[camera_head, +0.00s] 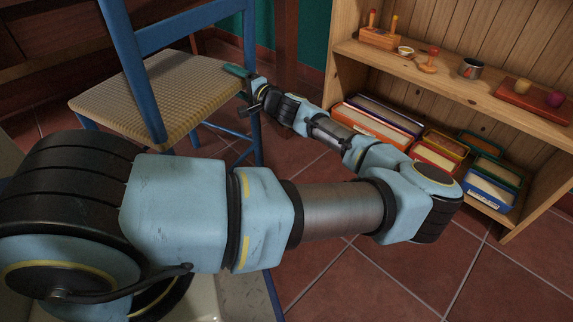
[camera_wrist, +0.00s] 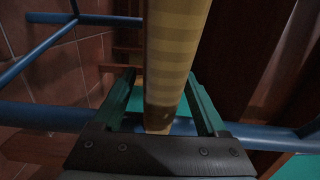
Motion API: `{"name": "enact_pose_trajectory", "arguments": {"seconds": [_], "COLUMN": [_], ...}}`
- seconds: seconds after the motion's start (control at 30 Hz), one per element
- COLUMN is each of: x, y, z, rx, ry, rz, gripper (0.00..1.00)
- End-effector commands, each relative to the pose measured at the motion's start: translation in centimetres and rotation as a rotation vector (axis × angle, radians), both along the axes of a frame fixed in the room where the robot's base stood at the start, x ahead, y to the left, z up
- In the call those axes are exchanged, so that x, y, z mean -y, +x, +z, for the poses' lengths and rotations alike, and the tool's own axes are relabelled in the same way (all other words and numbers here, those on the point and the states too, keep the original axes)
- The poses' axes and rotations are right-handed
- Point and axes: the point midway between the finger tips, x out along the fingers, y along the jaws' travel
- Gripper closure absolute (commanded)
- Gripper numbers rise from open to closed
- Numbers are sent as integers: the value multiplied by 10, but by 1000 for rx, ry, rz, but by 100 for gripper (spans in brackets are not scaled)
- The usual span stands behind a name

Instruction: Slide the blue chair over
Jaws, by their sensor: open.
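The blue chair (camera_head: 133,72) stands at the upper left in the head view, with blue posts and a woven straw seat (camera_head: 165,98). My gripper (camera_head: 238,72) is at the right edge of the seat, beside a blue post. In the wrist view my gripper (camera_wrist: 160,76) is open, its two green fingers on either side of the yellowish seat edge (camera_wrist: 178,45). Blue chair rails (camera_wrist: 50,116) cross behind the fingers. I cannot tell whether the fingers touch the seat. My arm hides the lower part of the chair.
A dark wooden table (camera_head: 45,55) is behind the chair at left.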

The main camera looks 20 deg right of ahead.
Motion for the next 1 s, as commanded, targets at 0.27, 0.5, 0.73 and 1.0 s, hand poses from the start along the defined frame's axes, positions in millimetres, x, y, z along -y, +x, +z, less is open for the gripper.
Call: {"name": "enact_pose_trajectory", "arguments": {"seconds": [0.27,0.5,0.73,1.0], "x": [20,36,51,55], "y": [-35,-65,-93,-102], "z": [1,1,1,0], "rx": [-1,-1,-1,0], "ry": [0,0,0,-1], "rz": [-4,-3,-3,0], "gripper": [25,25,25,25]}}
